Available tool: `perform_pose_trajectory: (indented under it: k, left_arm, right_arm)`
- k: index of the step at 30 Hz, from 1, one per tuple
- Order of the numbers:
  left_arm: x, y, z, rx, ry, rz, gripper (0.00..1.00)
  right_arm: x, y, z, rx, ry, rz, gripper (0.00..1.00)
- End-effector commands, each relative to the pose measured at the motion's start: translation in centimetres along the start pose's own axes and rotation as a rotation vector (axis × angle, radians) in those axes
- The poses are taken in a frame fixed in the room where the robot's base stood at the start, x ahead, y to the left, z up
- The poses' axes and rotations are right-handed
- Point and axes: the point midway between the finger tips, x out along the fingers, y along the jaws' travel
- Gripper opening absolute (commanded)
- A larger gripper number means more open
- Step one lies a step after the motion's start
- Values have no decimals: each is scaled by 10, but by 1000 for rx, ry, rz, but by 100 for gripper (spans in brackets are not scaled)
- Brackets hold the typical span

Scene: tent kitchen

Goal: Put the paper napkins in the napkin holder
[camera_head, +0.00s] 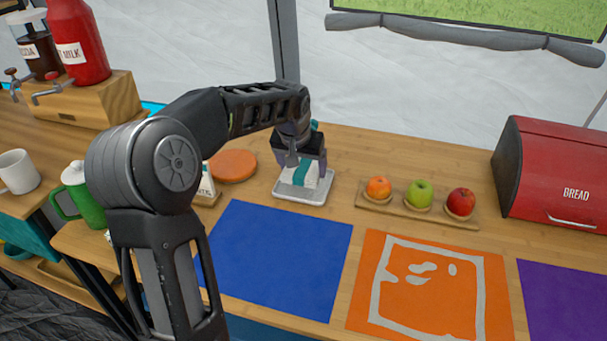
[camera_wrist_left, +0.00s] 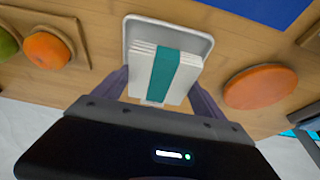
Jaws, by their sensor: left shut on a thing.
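The paper napkins (camera_head: 303,178) are a white stack with a teal band around the middle. My left gripper (camera_head: 300,165) points down and is shut on the napkins, with one finger on each side. In the left wrist view the napkins (camera_wrist_left: 165,72) sit between the two fingers. The napkin holder, a shallow pale grey tray (camera_head: 300,197), lies on the counter right under the napkins. Its rim (camera_wrist_left: 203,38) shows around them in the left wrist view. I cannot tell whether the napkins touch the tray's floor. My right gripper is not in view.
An orange disc (camera_head: 233,165) lies left of the tray. A wooden board (camera_head: 375,203) with an orange (camera_head: 379,187), a green apple (camera_head: 419,194) and a red apple (camera_head: 460,202) is to the right. A red bread box (camera_head: 550,170) stands farther right. Blue (camera_head: 280,255) and orange mats lie in front.

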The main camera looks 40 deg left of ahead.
Motion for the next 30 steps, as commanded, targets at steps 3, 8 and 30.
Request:
perform_pose_trajectory:
  k: [3, 8, 30]
  left_arm:
    - [1, 0, -3, 0, 0, 0, 41]
    - [21, 0, 2, 1, -3, -1, 41]
    - [38, 0, 8, 0, 0, 0, 90]
  right_arm:
    - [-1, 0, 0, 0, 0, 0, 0]
    - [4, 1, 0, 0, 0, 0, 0]
    - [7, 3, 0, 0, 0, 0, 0]
